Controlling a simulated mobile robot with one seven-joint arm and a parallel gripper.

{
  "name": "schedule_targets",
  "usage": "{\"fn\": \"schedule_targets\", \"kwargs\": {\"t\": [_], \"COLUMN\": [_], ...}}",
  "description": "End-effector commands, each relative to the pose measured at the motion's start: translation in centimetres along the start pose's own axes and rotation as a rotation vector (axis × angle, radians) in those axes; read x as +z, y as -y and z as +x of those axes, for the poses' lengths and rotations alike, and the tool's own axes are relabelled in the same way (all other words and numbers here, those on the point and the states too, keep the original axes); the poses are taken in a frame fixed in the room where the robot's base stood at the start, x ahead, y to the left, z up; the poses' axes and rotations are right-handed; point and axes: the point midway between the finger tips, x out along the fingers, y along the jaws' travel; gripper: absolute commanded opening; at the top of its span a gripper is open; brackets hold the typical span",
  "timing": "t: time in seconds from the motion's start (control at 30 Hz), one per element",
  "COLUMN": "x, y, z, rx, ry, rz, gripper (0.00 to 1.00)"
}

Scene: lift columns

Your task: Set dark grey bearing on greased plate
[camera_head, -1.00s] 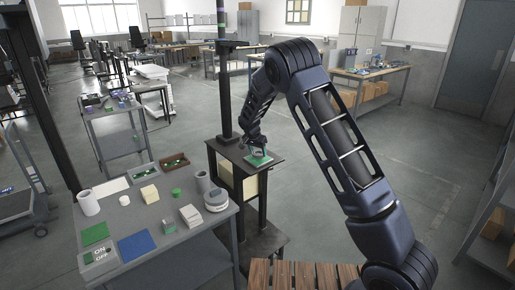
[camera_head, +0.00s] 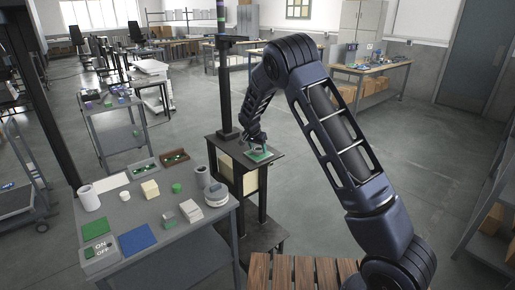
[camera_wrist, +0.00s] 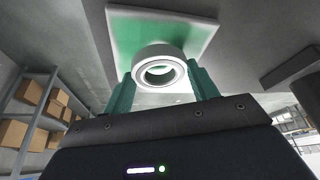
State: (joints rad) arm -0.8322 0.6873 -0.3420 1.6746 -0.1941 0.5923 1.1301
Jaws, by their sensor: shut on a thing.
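My gripper (camera_wrist: 160,84) is shut on a ring-shaped bearing (camera_wrist: 158,52), held between its green fingers in the wrist view.
The dark stand (camera_head: 228,148) has a tall post at its back. A grey table (camera_head: 190,236) at the left holds blocks, cylinders, mats and an ON/OFF box (camera_head: 100,250). Wooden slats (camera_head: 300,272) lie in front.

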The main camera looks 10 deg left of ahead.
Motion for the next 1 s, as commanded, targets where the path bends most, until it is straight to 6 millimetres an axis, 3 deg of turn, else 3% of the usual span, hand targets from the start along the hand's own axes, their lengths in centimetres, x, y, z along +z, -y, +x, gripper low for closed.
{"fn": "schedule_targets", "kwargs": {"t": [1.0], "x": [0.29], "y": [0.02], "z": [0.78], "rx": [0.0], "ry": [0.0], "rz": [0.0], "gripper": [0.26]}}
